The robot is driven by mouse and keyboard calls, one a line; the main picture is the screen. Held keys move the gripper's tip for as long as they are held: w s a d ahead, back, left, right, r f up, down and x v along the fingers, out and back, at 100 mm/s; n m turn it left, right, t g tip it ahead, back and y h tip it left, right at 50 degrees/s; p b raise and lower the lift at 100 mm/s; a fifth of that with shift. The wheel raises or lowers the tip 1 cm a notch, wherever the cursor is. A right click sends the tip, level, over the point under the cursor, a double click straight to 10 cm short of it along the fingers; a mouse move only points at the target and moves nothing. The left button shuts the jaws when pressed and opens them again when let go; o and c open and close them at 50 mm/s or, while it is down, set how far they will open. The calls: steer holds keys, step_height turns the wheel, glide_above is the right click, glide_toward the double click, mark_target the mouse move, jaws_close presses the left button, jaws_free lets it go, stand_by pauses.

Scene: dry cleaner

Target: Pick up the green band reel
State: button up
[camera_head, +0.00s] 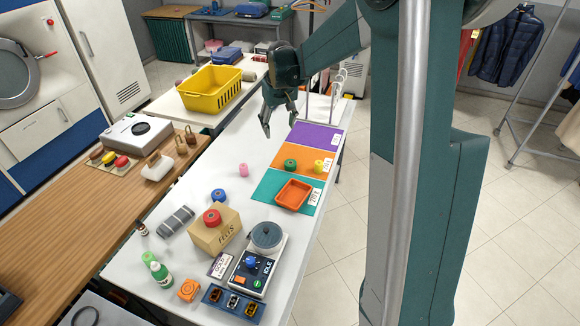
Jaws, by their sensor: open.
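A dark green band reel (291,164) sits on the orange mat section (283,155), left of a yellow reel (319,166). A lighter green, reel-like piece (149,257) stands at the near left of the white table, by a green bottle (161,273); it is too small to tell for sure. My gripper (279,122) hangs above the far part of the white table, fingers pointing down, open and empty. In the picture it is above and slightly left of the dark green reel, apart from it.
An orange tray (294,194) lies on the teal section. A scale-like device (253,270) is in front. A yellow basket (211,92) stands behind left.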

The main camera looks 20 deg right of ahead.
steer(key=w+d+f+g, duration=0.1)
steer(key=w+d+f, duration=0.25)
steer(key=f, duration=0.25)
steer(key=w+d+f, duration=0.2)
steer(key=w+f, duration=0.2)
steer(key=f, duration=0.1)
steer(key=g+b, duration=0.1)
glide_above(291, 163)
steer(key=f, duration=1.3)
steer(key=shift+w+a+f, duration=0.1)
steer(key=shift+a+f, duration=0.1)
steer(key=shift+w+d+f, duration=0.1)
steer(key=shift+d+f, duration=0.15)
steer(key=shift+f, duration=0.4)
steer(key=shift+f, duration=1.3)
steer(key=shift+a+f, duration=0.1)
steer(key=shift+f, duration=2.5)
steer(key=shift+c, duration=0.7)
